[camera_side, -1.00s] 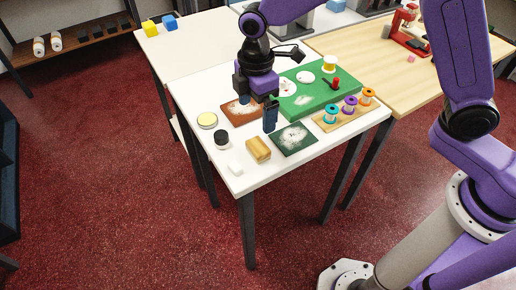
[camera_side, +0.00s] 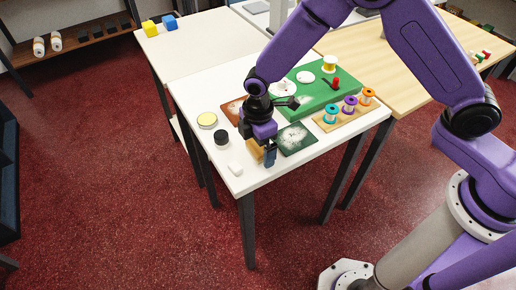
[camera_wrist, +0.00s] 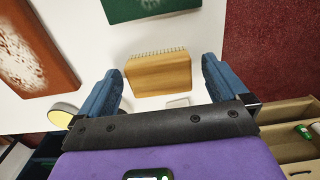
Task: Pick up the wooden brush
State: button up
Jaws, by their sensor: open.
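The wooden brush (camera_wrist: 158,74) is a tan block with a row of bristles along one edge. In the wrist view it lies on the white table between the fingers of my gripper (camera_wrist: 162,80), a little beyond their tips. The fingers are apart and nothing is held. In the side view my gripper (camera_side: 257,150) is low over the table's front part, and it partly hides the brush (camera_side: 254,152). I cannot tell whether the fingers touch the table.
Beside the brush lie a dark green dusty swatch (camera_side: 296,139) and a white block (camera_side: 235,169). A black-lidded jar (camera_side: 221,138) and a yellow-topped tin (camera_side: 207,120) stand left. A spool rack (camera_side: 345,118) and green board (camera_side: 312,96) are at right.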

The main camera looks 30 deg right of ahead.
jog(key=shift+f, duration=0.2)
jog(key=c, duration=1.1)
jog(key=shift+o, duration=0.2)
jog(key=shift+r, duration=0.15)
jog(key=shift+r, duration=0.2)
jog(key=r, duration=0.3)
jog(key=shift+s+d+r, duration=0.1)
jog(key=shift+s+r, duration=0.05)
jog(key=shift+s, duration=0.1)
jog(key=s+d+r, duration=0.7)
jog(key=s+r, duration=0.2)
jog(key=s, duration=0.2)
jog(key=shift+s+d, duration=0.15)
jog(key=shift+s, duration=0.05)
